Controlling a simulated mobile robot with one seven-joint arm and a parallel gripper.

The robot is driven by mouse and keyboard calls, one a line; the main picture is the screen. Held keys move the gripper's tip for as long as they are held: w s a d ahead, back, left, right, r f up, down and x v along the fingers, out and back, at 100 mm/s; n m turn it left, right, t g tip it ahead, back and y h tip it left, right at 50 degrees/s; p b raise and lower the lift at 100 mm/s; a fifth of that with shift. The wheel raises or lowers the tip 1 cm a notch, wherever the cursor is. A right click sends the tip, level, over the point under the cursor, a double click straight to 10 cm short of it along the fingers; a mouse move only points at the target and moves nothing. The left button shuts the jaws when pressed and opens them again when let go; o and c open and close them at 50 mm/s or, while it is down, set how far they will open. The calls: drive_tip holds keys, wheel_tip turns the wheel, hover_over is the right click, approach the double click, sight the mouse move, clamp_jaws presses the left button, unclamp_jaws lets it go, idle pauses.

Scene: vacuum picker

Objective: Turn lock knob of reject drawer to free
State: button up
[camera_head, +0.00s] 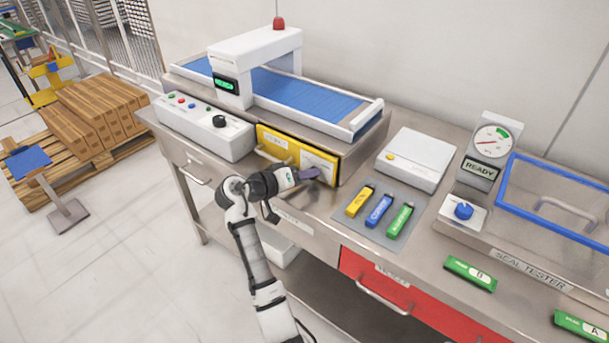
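A yellow drawer front (268,134) with a handle (273,155) and a small, hard-to-read label is set in the unit under the conveyor. A pale plate (319,160) with markings is on its right part. My gripper (312,173) is right at this plate, its dark end touching or just in front of it. The lock knob does not show clearly; my gripper seems to cover it. Whether the fingers are open or closed on the knob is too small to tell.
A control box (205,127) with buttons stands left of the drawer. Yellow, blue and green sticks lie on a grey mat (352,230) to the right. A red drawer (421,300) is below.

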drive_tip(key=c, duration=0.6)
drive_tip(key=shift+m+b, duration=0.3)
drive_tip(key=shift+b, duration=0.2)
drive_tip(key=m+y+b, duration=0.1)
drive_tip(key=m+b, duration=0.1)
drive_tip(key=b, duration=0.1)
drive_tip(key=shift+s+d+f, duration=0.1)
drive_tip(key=m+y+b, duration=0.1)
drive_tip(key=b, duration=0.1)
drive_tip(key=m+t+y+b, duration=0.1)
drive_tip(key=m+b, duration=0.1)
drive_tip(key=shift+s+d+t, duration=0.1)
drive_tip(key=shift+d+t, duration=0.05)
drive_tip(key=shift+t, duration=0.15)
drive_tip(key=m+y+b, duration=0.1)
drive_tip(key=b, duration=0.1)
drive_tip(key=m+t+y+b, duration=0.1)
drive_tip(key=m+b, duration=0.1)
drive_tip(key=shift+s+d, duration=0.1)
drive_tip(key=shift+d, duration=0.05)
drive_tip(key=shift+s+d+m+t+y+b, duration=0.15)
drive_tip(key=shift+m+t+y+b, duration=0.55)
drive_tip(key=shift+m+b, duration=0.8)
drive_tip(key=shift+r, duration=0.2)
